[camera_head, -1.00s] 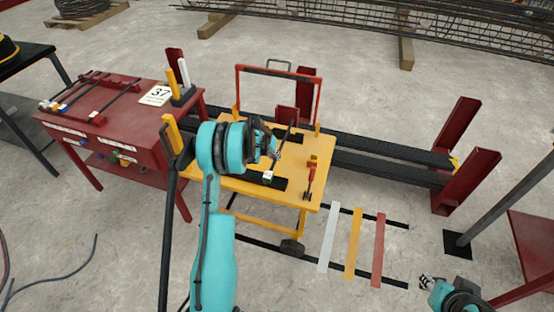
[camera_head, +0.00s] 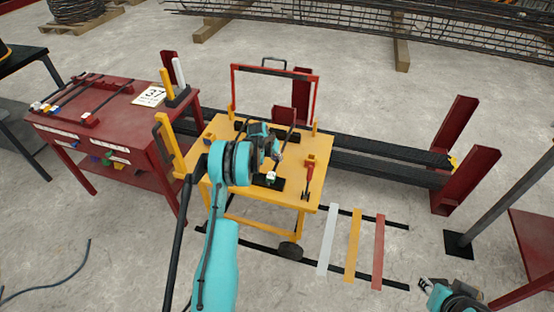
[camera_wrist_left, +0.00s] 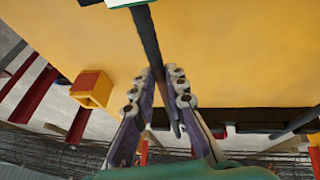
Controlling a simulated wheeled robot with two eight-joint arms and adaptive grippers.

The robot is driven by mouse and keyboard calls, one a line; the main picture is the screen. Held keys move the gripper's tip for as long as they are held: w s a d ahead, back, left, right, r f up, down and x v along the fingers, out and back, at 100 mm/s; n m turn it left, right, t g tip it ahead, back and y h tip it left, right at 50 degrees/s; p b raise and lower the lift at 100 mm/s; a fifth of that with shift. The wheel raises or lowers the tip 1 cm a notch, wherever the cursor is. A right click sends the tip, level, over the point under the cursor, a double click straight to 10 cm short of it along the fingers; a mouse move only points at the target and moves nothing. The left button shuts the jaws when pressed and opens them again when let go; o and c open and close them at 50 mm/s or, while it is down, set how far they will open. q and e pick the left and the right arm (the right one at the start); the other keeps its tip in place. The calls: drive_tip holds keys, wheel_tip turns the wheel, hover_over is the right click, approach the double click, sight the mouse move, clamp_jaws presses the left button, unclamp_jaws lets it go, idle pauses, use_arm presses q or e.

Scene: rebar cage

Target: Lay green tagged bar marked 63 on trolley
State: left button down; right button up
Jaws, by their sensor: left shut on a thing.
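My left gripper (camera_head: 278,158) is over the yellow trolley (camera_head: 222,128) and is shut on a dark bar (camera_wrist_left: 147,40). The bar runs between the two fingertips (camera_wrist_left: 160,88) in the left wrist view. A small tag with green and white (camera_head: 271,178) is at the bar's near end, and its green edge (camera_wrist_left: 125,3) shows in the wrist view. I cannot read its number. The bar is over the black strips on the trolley top; I cannot tell whether it touches them. My right gripper (camera_head: 427,284) is low at the right, away from the trolley; its fingers are too small to judge.
A red table (camera_head: 120,105) with several tagged bars and a "37" sign (camera_head: 150,96) stands left. Coloured floor strips (camera_head: 353,245) lie right.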

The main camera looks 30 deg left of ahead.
use_arm(q)
drive_tip(key=shift+f, duration=0.2)
drive_tip(key=c, duration=1.5)
unclamp_jaws()
drive_tip(key=shift+c, duration=0.2)
drive_tip(key=shift+r, duration=0.15)
